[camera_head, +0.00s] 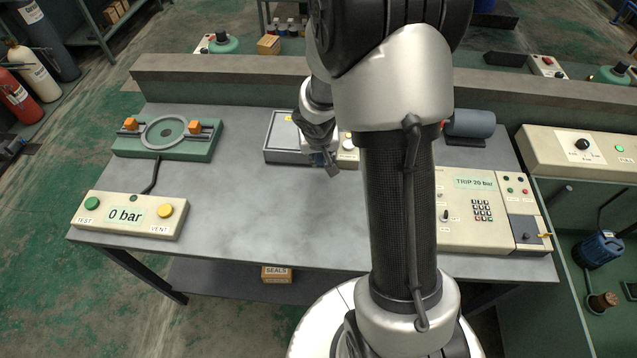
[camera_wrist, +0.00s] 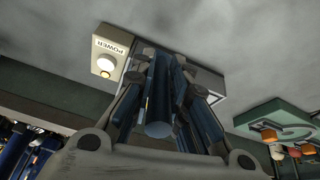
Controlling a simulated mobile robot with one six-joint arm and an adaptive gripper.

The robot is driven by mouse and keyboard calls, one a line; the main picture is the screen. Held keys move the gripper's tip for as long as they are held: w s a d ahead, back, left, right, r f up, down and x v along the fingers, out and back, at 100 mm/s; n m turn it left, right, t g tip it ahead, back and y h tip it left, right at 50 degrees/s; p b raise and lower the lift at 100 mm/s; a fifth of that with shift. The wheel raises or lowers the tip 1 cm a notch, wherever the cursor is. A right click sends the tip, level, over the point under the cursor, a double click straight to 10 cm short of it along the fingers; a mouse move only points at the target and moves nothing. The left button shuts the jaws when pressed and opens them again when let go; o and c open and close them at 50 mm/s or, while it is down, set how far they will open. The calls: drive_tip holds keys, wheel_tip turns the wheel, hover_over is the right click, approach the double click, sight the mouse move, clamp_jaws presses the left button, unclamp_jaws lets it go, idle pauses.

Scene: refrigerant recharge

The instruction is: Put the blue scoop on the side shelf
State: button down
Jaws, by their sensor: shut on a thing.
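My gripper (camera_head: 327,162) is over the middle of the table, at the right end of a grey shallow box (camera_head: 284,154), beside the POWER button unit. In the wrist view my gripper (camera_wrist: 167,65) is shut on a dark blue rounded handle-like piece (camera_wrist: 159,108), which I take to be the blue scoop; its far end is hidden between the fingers. In the head view the held piece is mostly hidden by my gripper. I cannot tell whether it touches the box. No shelf is clearly marked as the side shelf; a rack (camera_head: 92,38) stands at the far left.
The test fixture (camera_head: 190,147) and the 0 bar panel (camera_head: 128,214) are at left, the TRIP keypad panel (camera_head: 475,233) at right. A green bench holds a blue pump (camera_head: 600,250). A SEALS box (camera_head: 277,274) is on the lower shelf. The table's front middle is clear.

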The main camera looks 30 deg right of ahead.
wheel_tip(320, 180, down, 9)
drive_tip(key=b, duration=0.6)
drive_tip(key=shift+f, duration=0.2)
drive_tip(key=c, duration=1.6)
unclamp_jaws()
drive_tip(key=shift+o, duration=0.2)
drive_tip(key=shift+r, duration=0.1)
